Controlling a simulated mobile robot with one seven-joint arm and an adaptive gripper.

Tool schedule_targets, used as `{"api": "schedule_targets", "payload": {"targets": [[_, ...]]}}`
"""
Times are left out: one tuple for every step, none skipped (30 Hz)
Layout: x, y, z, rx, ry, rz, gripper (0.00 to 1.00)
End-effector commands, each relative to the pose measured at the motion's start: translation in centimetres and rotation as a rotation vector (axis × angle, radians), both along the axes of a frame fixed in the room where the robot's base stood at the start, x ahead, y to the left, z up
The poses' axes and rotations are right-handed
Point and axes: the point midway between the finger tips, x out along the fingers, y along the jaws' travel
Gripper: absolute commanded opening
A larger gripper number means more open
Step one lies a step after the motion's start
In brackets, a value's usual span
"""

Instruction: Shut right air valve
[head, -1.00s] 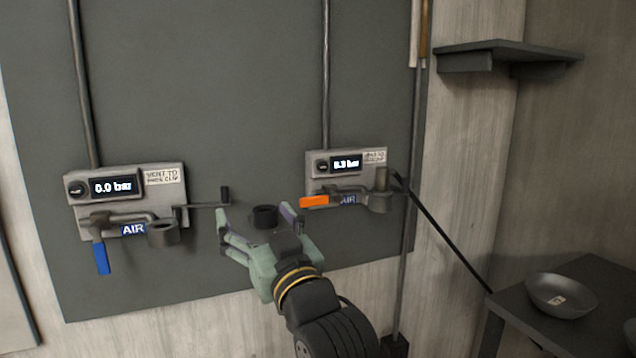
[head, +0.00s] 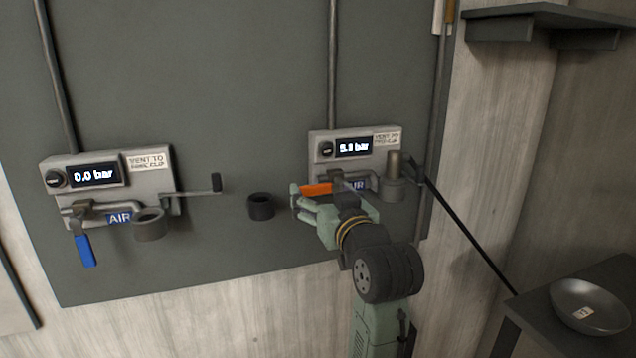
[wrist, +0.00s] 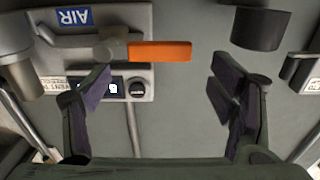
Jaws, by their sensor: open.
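The right air valve has an orange handle (head: 316,189) that lies level, pointing left from the valve under the right gauge panel (head: 322,149). The panel's display reads about 5 bar, though the digits are blurred. My gripper (head: 322,205) is just in front of and below the orange handle. In the wrist view the picture is upside down; the orange handle (wrist: 160,51) lies beyond my open fingers (wrist: 162,88), toward the left finger, and nothing is between them. The wrist and fingers partly hide the valve's lower part in the head view.
The left gauge panel (head: 150,185) reads 0.0 bar, and its blue handle (head: 85,250) hangs down. A dark ring holder (head: 261,207) sits on the wall left of my gripper. A dark rod leans at the right. A bowl (head: 588,305) rests on the table at lower right.

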Motion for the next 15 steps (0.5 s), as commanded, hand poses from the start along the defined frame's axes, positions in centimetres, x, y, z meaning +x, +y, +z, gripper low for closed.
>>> {"api": "schedule_targets", "payload": {"targets": [[0.8,0.3,0.1,0.0,0.003,0.0,0.78],[1.2,0.4,0.1,-0.001,0.002,0.0,0.78],[1.7,0.6,0.1,0.0,0.001,0.001,0.78],[2.1,0.7,0.1,0.0,0.002,0.001,0.78],[2.3,0.8,0.1,0.0,0.001,0.001,0.78],[2.6,0.9,0.1,0.0,0.0,0.001,0.78],[2.8,0.9,0.1,0.0,0.001,0.0,0.78],[3.0,1.0,0.0,0.0,0.001,0.0,0.78],[3.1,1.0,0.0,0.0,0.001,-0.001,0.78],[3.2,1.0,0.0,0.0,0.001,-0.001,0.78],[3.2,1.0,0.0,0.0,0.0,-0.001,0.78],[3.2,1.1,0.0,-0.001,0.0,-0.001,0.78],[3.2,1.1,0.0,-0.001,0.0,-0.001,0.78],[3.2,1.1,0.0,-0.001,0.0,-0.001,0.78],[3.2,1.0,0.0,-0.001,0.0,-0.001,0.78]]}}
